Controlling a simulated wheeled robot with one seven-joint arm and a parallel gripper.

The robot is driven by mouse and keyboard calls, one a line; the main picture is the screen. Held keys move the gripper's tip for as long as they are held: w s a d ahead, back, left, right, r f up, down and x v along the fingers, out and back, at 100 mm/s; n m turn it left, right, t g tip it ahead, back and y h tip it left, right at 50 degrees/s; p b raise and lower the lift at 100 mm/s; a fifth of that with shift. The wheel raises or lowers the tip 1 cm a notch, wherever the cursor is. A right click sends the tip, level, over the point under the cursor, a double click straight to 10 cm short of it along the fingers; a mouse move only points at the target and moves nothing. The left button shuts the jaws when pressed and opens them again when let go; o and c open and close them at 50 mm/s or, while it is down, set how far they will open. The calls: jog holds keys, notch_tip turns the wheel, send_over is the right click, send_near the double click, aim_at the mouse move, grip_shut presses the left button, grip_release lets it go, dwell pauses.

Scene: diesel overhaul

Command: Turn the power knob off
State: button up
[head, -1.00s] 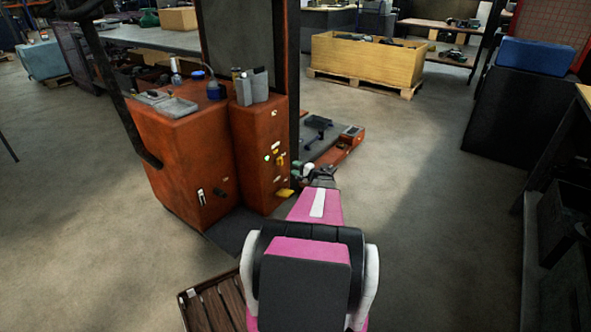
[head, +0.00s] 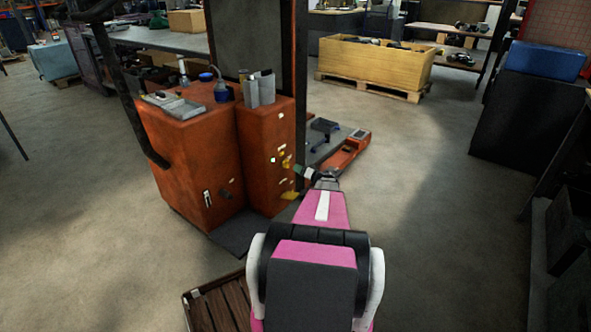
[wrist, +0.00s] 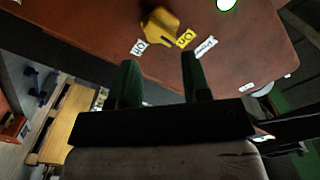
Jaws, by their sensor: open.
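The yellow power knob (wrist: 160,27) sits on the brown-red panel at the top of the wrist view. Small labels lie around it: a yellow one reading "On" (wrist: 185,38), a white one (wrist: 138,47) and one that seems to read "Power" (wrist: 205,47). In the head view, the knob (head: 287,162) is a small yellow spot on the side of the orange cabinet. My gripper (wrist: 158,60) is open, its two dark green fingers apart and pointing at the panel, just short of the knob. Nothing shows between them. In the head view my gripper (head: 301,171) is close beside the cabinet.
The orange cabinet (head: 265,160) carries bottles and trays on top. A lower yellow part (head: 290,195) juts from its side. A wooden crate (head: 375,65) stands behind on a pallet.

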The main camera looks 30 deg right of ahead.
aim_at(287, 164)
jog(key=shift+w+a+n, duration=0.15)
jog(key=shift+w+n, duration=0.3)
jog(key=shift+n, duration=1)
jog(key=shift+w+a+n, duration=0.2)
jog(key=shift+w+n, duration=0.2)
jog(key=shift+n, duration=1)
jog(key=shift+w+a+n, duration=0.15)
jog(key=shift+w+n, duration=0.3)
jog(key=shift+n, duration=1)
jog(key=shift+w+a, duration=0.1)
jog(key=shift+w, duration=0.05)
jog(key=shift+x, duration=1.45)
